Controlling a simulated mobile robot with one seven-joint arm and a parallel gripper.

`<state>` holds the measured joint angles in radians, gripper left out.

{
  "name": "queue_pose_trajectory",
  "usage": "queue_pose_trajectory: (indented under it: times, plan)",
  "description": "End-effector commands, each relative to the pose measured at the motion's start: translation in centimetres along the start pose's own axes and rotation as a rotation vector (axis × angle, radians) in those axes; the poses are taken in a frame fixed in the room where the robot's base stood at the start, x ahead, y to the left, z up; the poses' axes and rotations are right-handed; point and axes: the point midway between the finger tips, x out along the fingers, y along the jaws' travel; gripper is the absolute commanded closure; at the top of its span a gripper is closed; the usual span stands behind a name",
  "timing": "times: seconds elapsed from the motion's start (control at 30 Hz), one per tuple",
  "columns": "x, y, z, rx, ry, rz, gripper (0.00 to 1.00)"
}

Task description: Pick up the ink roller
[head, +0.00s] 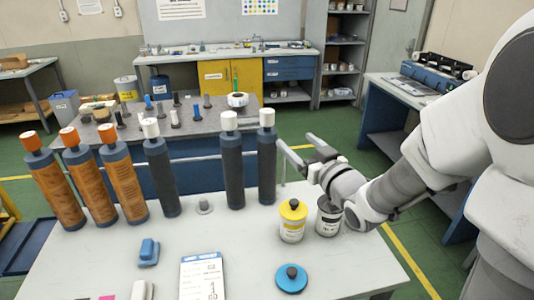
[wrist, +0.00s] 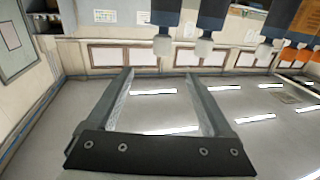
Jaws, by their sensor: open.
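Several tall rollers stand on the near table. Three dark ones have white caps: a left one (head: 160,178), a middle one (head: 232,170) and a right one (head: 266,168). Three are orange-brown with orange caps, including one (head: 123,178). I cannot tell which is the ink roller. My gripper (head: 295,143) is open and empty, just right of the right dark roller's upper end, apart from it. In the wrist view, which appears upside down, the open jaws (wrist: 158,73) have nothing between them; dark rollers (wrist: 212,14) hang from the top edge.
A yellow-lidded can (head: 292,222) and a grey-lidded can (head: 328,216) stand near my forearm. A blue round lid (head: 291,278), a blue block (head: 148,253) and a printed sheet (head: 201,278) lie on the near table (head: 245,250). A second table (head: 205,122) behind holds small rollers.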

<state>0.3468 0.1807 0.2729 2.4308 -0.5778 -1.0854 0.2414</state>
Motion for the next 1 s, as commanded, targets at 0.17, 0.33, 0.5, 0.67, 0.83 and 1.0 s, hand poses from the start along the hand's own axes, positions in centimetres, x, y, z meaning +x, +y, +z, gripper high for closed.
queue_pose_trajectory:
  times: [0.17, 0.33, 0.5, 0.67, 0.83, 1.0]
  plan:
    - [3.5, -0.1, -0.1, 0.001, 0.001, -0.004, 0.15]
    - [7.2, -0.1, 0.0, 0.002, -0.001, -0.002, 0.15]
    - [10.2, -0.1, -0.1, 0.001, 0.0, -0.001, 0.15]
    - [11.4, -0.1, -0.1, 0.0, -0.001, -0.001, 0.15]
    - [12.8, -0.3, -0.2, 0.001, -0.001, -0.001, 0.15]
    - [15.3, -0.5, -0.4, 0.001, -0.001, -0.001, 0.15]
